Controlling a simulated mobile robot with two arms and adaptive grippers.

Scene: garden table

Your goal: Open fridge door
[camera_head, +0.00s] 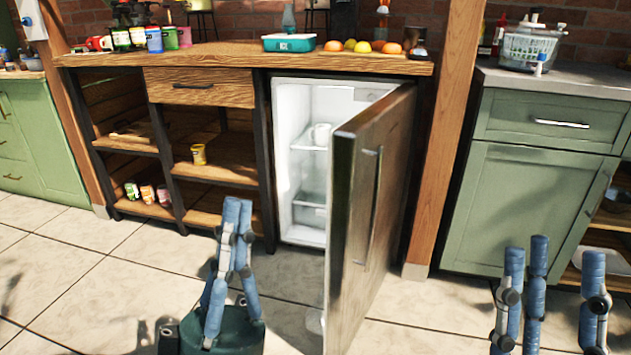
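The fridge (288,120) stands under the wooden counter, and its white inside shows. Its dark metallic door (345,210) stands wide open, swung out toward me and hinged on the right. A long vertical handle (374,205) is on the door's outer face. My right gripper (553,255) is at the lower right, fingers spread and empty, away from the door.
The wooden counter (220,53) carries cups, a teal box (289,43) and fruit. Open shelves (215,180) left of the fridge hold small cans. A wooden post (445,140) and green cabinets (530,195) stand to the right. Tiled floor (130,270) is clear at the left.

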